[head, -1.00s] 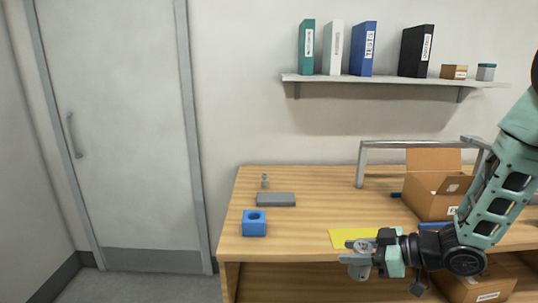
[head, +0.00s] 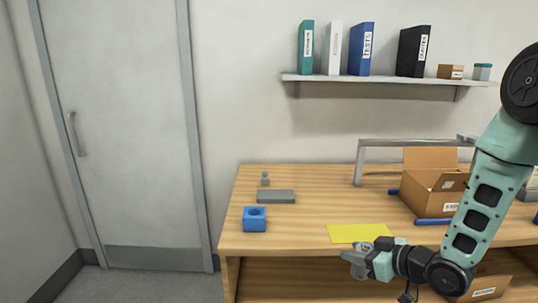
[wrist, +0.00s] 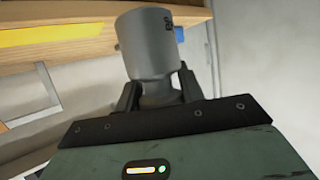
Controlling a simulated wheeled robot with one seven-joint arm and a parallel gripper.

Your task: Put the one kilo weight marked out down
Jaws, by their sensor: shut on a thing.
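My gripper (head: 374,260) is in front of the table's front edge, at about tabletop height, just below the yellow mat in the head view. It is shut on a grey metal weight (wrist: 150,45), a cylinder with dark markings on its side that I cannot read. In the wrist view the weight sticks out beyond the two dark fingers. The yellow mat (head: 358,233) lies flat on the table (head: 310,215) near the front edge, and nothing stands on it. A smaller grey weight (head: 265,179) stands at the back left.
A grey slab (head: 276,196) and a blue block with a round hole (head: 255,219) are on the table's left part. A cardboard box (head: 430,203) and a metal frame (head: 361,163) stand behind on the right. A lower shelf holds another box (head: 490,286).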

